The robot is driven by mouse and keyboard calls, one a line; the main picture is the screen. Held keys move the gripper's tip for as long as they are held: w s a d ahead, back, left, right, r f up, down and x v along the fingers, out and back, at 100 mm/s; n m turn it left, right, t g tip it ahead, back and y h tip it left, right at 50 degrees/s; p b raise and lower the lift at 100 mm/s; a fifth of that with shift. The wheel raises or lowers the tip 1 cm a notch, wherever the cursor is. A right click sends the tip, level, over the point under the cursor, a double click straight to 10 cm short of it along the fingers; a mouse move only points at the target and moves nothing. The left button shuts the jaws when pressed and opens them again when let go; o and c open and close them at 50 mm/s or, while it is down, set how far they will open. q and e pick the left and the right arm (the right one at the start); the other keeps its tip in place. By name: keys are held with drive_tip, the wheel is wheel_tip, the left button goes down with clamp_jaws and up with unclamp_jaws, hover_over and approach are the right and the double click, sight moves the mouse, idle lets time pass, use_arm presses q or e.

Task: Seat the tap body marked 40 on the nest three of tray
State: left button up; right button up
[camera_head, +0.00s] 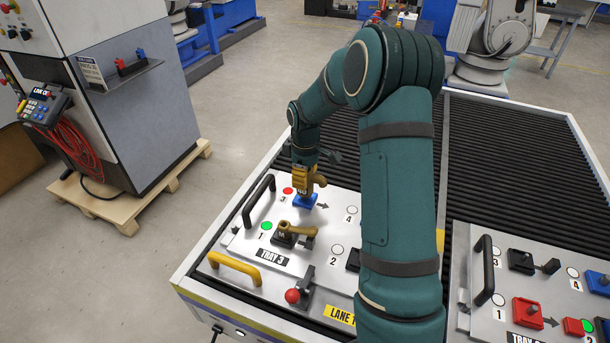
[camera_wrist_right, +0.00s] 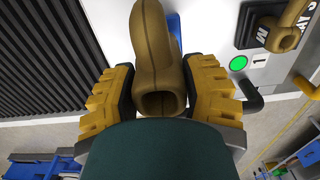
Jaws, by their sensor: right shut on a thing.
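The brass tap body (camera_head: 320,181) is between the fingers of my right gripper (camera_head: 307,176), directly over the blue nest three (camera_head: 305,202) of tray 3 (camera_head: 232,243). Dark marking shows on its lower part, too small to read surely. In the right wrist view the tap body (camera_wrist_right: 158,55) is upright to the camera, its open end facing it, with the yellow fingers of the right gripper (camera_wrist_right: 160,92) shut on either side. I cannot tell whether its foot is in the nest or just above; the nest is mostly hidden there. My left gripper is not in view.
Another brass tap body (camera_head: 298,229) sits on the black nest one, beside a green lamp (camera_head: 266,225). A red lamp (camera_head: 288,190) is beside nest three. A black handle (camera_head: 259,199), yellow handle (camera_head: 235,268) and red-knobbed clamp (camera_head: 293,295) stand up nearby. A second tray (camera_head: 470,240) lies right.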

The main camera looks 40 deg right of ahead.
drive_tip(key=shift+f+b, duration=0.7)
drive_tip(key=shift+f, duration=0.35)
drive_tip(key=o, duration=1.3)
drive_tip(key=shift+o, duration=0.2)
wheel_tip(320, 180, up, 12)
